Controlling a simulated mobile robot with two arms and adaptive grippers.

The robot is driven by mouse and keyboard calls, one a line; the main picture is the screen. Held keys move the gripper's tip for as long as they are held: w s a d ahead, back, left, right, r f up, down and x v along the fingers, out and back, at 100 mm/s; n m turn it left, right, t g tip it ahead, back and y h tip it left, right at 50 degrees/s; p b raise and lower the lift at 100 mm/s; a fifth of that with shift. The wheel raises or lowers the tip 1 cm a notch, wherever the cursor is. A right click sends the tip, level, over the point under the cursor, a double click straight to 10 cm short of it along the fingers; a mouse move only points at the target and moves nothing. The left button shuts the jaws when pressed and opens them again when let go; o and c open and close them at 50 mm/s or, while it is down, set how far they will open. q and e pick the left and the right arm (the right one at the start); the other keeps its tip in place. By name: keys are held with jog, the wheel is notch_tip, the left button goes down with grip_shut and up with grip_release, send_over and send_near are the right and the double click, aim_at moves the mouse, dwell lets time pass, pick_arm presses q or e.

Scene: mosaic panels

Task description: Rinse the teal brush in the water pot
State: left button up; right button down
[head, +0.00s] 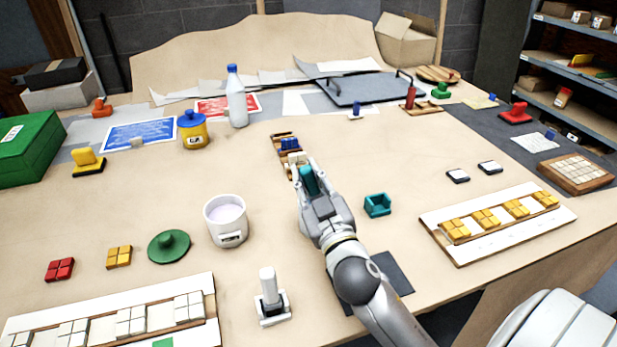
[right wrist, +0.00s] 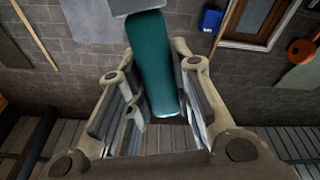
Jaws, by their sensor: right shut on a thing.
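My right gripper (head: 312,184) is shut on the teal brush (head: 309,179), above the middle of the table. The brush's teal handle (right wrist: 150,62) lies between the fingers in the right wrist view; its bristle end cannot be made out. The water pot (head: 228,236) is a white round pot with a label and pale lilac liquid. It stands left of my right gripper and nearer the front, apart from the brush. A small teal holder (head: 377,206) stands empty to the gripper's right. My left gripper is not in view.
A wooden tray with blue pieces (head: 285,146) lies just beyond the gripper. A green lidded disc (head: 169,246) is left of the pot, and a white-handled tool (head: 271,299) stands in front. Mosaic panels (head: 440,236) lie at front right and front left. The table between pot and gripper is clear.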

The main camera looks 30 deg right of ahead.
aim_at(308, 163)
jog(key=shift+f+b, duration=0.35)
jog(key=shift+f, duration=0.1)
jog(key=shift+f, duration=0.15)
dwell(1.1)
notch_tip(308, 163, up, 7)
jog(key=p, duration=0.7)
jog(key=shift+r, duration=0.2)
jog(key=shift+f, duration=0.1)
